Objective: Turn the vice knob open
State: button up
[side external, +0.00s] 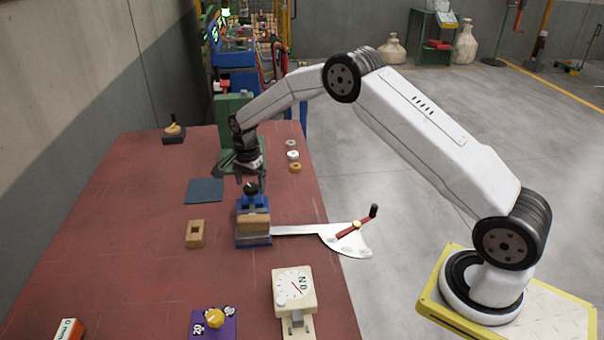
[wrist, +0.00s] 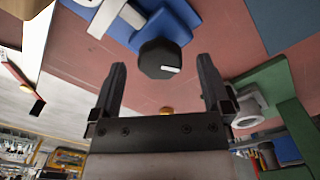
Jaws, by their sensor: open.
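The blue vice (side external: 254,235) stands on the red table with a wooden block (side external: 254,222) at its jaws. Its black knob (side external: 250,188) is on the far side, just under my gripper (side external: 252,183). In the wrist view the knob (wrist: 163,60) is a dark disc with a white mark, in front of the blue vice body (wrist: 172,25). My gripper (wrist: 163,85) is open there, with its two fingers apart on either side below the knob. The knob appears ahead of the fingertips, and I cannot tell whether they touch it.
A white plate with a red-handled lever (side external: 345,238) extends right of the vice. A wooden block with a hole (side external: 195,234), a dial box (side external: 294,290) and a purple box (side external: 213,324) are nearer. A green stand (side external: 232,112) and several rings (side external: 293,155) lie behind.

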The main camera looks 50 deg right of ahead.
jog(key=shift+f, duration=0.4)
jog(key=c, duration=1.3)
jog(key=shift+n, duration=0.5)
jog(key=n, duration=1.1)
